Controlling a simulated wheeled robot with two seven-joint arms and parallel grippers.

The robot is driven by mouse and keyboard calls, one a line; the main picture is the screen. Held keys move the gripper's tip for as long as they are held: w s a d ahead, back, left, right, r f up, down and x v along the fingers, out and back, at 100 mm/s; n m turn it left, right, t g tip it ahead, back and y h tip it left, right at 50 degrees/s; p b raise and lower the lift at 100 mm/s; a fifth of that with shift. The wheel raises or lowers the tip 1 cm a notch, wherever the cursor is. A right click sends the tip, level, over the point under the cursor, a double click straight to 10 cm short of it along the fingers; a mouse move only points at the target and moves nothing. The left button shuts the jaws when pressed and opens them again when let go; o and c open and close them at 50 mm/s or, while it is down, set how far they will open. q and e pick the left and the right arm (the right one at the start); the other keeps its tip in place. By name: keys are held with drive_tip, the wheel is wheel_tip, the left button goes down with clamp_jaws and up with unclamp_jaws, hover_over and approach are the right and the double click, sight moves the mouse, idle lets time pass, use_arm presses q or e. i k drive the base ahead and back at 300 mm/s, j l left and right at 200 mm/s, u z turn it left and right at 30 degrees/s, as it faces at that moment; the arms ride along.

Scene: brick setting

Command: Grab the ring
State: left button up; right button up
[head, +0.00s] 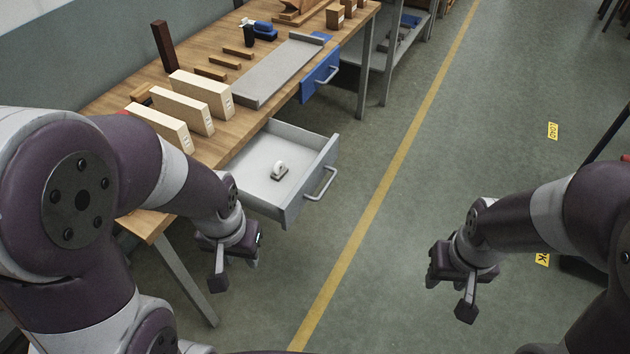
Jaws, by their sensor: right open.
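A small white ring-shaped thing (280,168) stands upright on a small dark-edged base inside the open grey drawer (252,184) of the workbench. It looks like the ring, but it is too small to make out in detail. My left gripper (236,272) is open and empty, in front of and below the drawer, near the bench leg. My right gripper (449,294) is open and empty over the floor at the right, well away from the drawer.
The wooden workbench (238,71) holds several cream blocks (202,93), a grey tray (282,74) and small wooden pieces. The drawer's handle (322,184) juts out to the right. A blue drawer (321,76) is farther back. The floor (400,170) between my arms is clear.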

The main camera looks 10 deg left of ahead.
sight(280, 171)
drive_tip(key=i+j+z, duration=0.45)
drive_tip(key=j+z, duration=0.25)
drive_tip(key=j, duration=0.15)
drive_tip(key=i+j+z, duration=0.2)
drive_tip(key=j, duration=0.15)
drive_tip(key=j+z, duration=0.25)
